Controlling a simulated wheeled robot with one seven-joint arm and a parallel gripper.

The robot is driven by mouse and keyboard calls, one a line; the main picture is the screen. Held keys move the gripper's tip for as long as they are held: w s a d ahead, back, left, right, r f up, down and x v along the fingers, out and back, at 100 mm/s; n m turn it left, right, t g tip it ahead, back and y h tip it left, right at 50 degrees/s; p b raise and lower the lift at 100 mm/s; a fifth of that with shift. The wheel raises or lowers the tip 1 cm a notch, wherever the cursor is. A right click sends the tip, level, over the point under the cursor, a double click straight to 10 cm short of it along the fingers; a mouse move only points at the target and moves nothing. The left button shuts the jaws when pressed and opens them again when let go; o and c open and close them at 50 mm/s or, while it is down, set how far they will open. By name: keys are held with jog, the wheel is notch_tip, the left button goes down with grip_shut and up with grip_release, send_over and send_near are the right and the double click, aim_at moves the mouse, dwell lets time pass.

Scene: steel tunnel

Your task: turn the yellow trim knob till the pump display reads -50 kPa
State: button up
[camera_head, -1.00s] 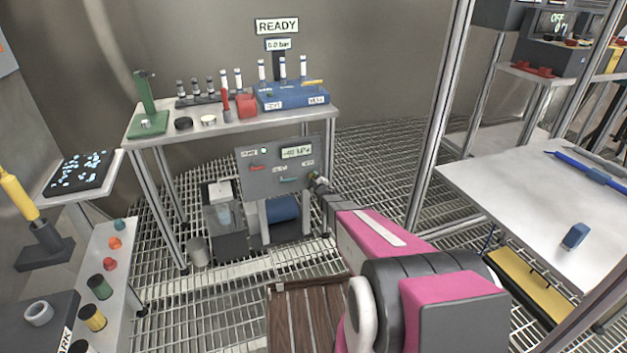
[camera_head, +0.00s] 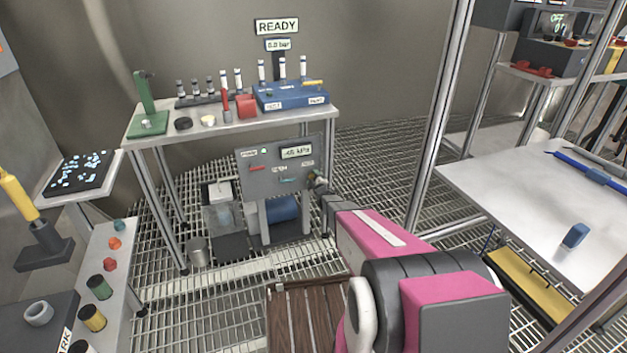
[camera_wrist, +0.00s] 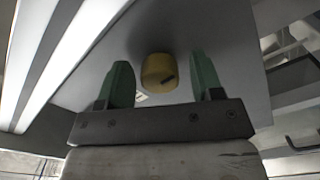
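The yellow trim knob (camera_wrist: 158,72) sticks out of the grey panel in the wrist view, with a dark mark on its face. My gripper (camera_wrist: 162,80) has its two green fingers on either side of the knob, with a narrow gap showing on each side. In the head view my gripper (camera_head: 317,181) is at the right edge of the grey pump panel (camera_head: 262,181) and largely hides the knob. The pump display (camera_head: 297,152) seems to read about -45 kPa; its small digits are blurred.
A red lever (camera_head: 257,168) and a green lever (camera_head: 288,180) are on the panel, left of my gripper. A bench (camera_head: 233,126) with bottles and a blue box (camera_head: 292,97) stands above and behind. A metal post (camera_head: 437,120) rises to the right.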

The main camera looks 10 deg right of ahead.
jog(key=shift+s, duration=0.1)
jog(key=s+d, duration=0.2)
jog(key=s, duration=0.8)
jog(key=shift+s, duration=0.2)
jog(key=shift+d, duration=0.1)
jog(key=s+r+m+g+h, duration=0.1)
jog(key=s+r+m+g, duration=0.3)
jog(key=s, duration=0.6)
jog(key=s+a+r+m+g+h, duration=0.1)
jog(key=s+r+m+g, duration=0.3)
jog(key=s+g, duration=0.3)
jog(key=s+a+r+m+g+h, duration=0.1)
jog(key=s+r+m+g, duration=0.3)
jog(key=s, duration=1)
jog(key=m+g, duration=0.2)
jog(key=shift+r+g, duration=0.3)
jog(key=shift+a, duration=0.1)
dwell(0.7)
